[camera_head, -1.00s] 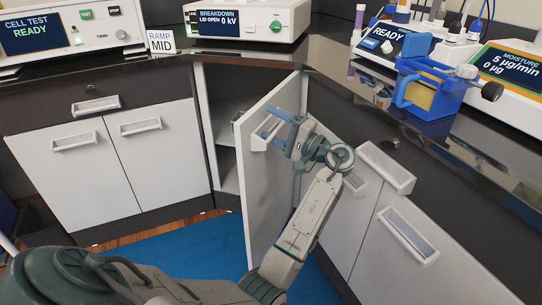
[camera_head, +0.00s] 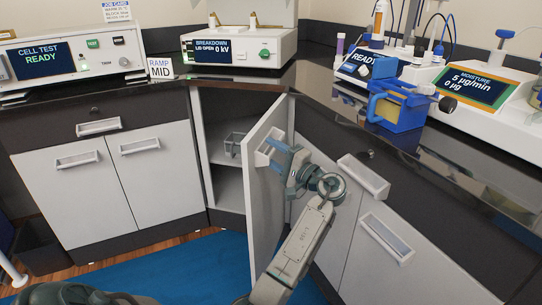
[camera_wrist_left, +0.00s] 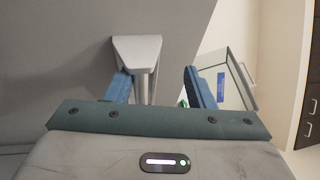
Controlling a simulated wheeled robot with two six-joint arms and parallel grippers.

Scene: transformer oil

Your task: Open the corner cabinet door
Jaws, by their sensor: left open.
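The corner cabinet door (camera_head: 264,203), a light grey panel, stands swung out from its frame in the head view, hinged on the right. The cabinet interior (camera_head: 229,185) shows a shelf and a small grey basket (camera_head: 234,144). The door handle (camera_head: 268,149) is near the door's top. My left gripper (camera_head: 280,152) is at the handle with its blue fingers open. In the left wrist view, the handle (camera_wrist_left: 140,52) lies between the fingers, close to the left finger; a gap shows to the right finger. My right gripper is not in view.
Closed cabinet doors with handles flank the corner on both sides. The counter above holds a cell test unit (camera_head: 70,60), a breakdown tester (camera_head: 238,48), a blue fixture (camera_head: 398,108) and a moisture meter (camera_head: 490,90). Blue mat (camera_head: 190,268) covers open floor before the cabinet.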

